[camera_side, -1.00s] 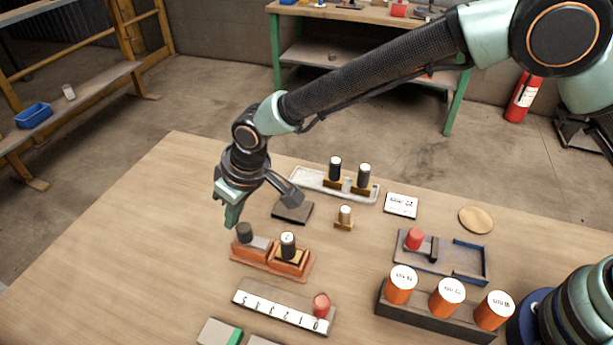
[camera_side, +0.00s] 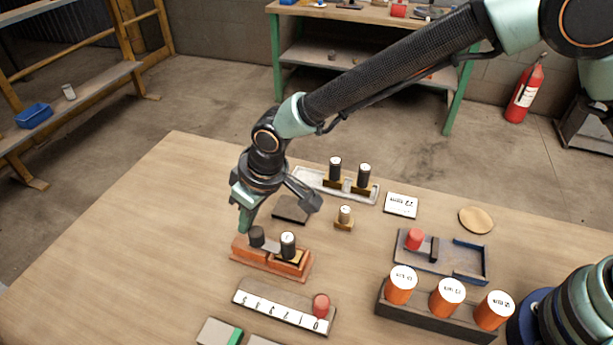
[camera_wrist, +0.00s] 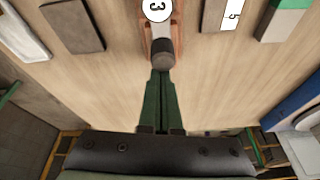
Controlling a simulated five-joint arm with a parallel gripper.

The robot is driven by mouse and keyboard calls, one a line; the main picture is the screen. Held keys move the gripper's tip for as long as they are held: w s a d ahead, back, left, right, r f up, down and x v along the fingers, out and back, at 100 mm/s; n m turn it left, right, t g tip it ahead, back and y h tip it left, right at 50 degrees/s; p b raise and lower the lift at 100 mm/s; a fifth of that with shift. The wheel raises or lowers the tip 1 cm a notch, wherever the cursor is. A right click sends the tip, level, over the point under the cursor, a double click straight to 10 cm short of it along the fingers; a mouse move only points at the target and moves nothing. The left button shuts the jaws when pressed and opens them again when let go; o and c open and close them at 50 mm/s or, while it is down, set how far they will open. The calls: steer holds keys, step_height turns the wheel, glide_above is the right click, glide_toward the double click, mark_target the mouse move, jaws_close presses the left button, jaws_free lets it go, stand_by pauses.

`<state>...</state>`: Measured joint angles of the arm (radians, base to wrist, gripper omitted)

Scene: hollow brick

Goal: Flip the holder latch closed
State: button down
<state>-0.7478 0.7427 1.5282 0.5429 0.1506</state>
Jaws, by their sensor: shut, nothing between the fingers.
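The orange holder (camera_side: 262,262) stands on the wooden table with a dark, white-topped peg (camera_side: 288,243) upright in its right part. Its grey latch (camera_side: 270,247) carries a dark upright knob (camera_side: 257,236) and now lies towards the peg. My gripper (camera_side: 244,226) is shut and empty, just left of the knob with its tips low. In the wrist view the closed green fingertips (camera_wrist: 161,76) are right against the knob (camera_wrist: 163,61), seemingly touching. The peg's white top (camera_wrist: 157,8), marked 3, shows beyond it.
A white numbered strip with a red knob (camera_side: 321,305) lies in front of the holder. A dark block (camera_side: 291,210) and a small brass stand (camera_side: 344,222) are behind. A rack of orange cylinders (camera_side: 447,298) stands right. The table's left is clear.

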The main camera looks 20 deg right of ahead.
steer(key=w+a, duration=0.2)
steer(key=w, duration=0.1)
steer(key=shift+w+a, duration=0.15)
steer(key=v, duration=1)
steer(key=shift+s+a, duration=0.15)
steer(key=shift+s, duration=0.1)
steer(key=shift+r, duration=0.1)
steer(key=d+r+m+t, duration=0.15)
steer(key=d+r, duration=0.35)
steer(key=d, duration=0.5)
steer(key=d+r+m, duration=0.2)
steer(key=d+r, duration=0.3)
steer(key=d, duration=0.5)
steer(key=s+d+m+h, duration=0.1)
steer(key=s+d, duration=0.5)
steer(key=d, duration=0.2)
steer(key=s+d+m+t+h, duration=0.1)
steer(key=s+d+m, duration=0.1)
steer(key=s+d, duration=0.4)
steer(key=d, duration=0.3)
steer(key=shift+d+f+h, duration=0.25)
steer(key=shift+d+h, duration=0.05)
